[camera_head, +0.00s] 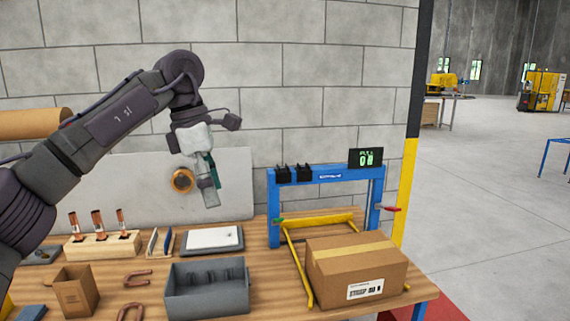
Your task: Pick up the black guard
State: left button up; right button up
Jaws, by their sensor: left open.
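My left gripper (209,196) hangs fingers-down in front of the pale wall panel, above the back of the workbench. It is open and I see nothing held in it. No part is clearly recognisable as the black guard. Two small black blocks (293,174) sit on the top bar of the blue frame (332,176), to the right of my left gripper and apart from it. Dark pieces (214,275) lie in the grey bin (207,296), too small to tell. My right gripper is out of view.
The wooden bench (258,246) holds a cardboard box (335,262), a yellow bar frame (300,262), a rack with copper tubes (104,246), a tray with a white sheet (213,239), bent copper pieces (137,279) and a small open carton (75,291). A display (366,157) tops the blue frame.

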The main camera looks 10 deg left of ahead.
aim_at(283, 176)
jog(key=i, duration=1.75)
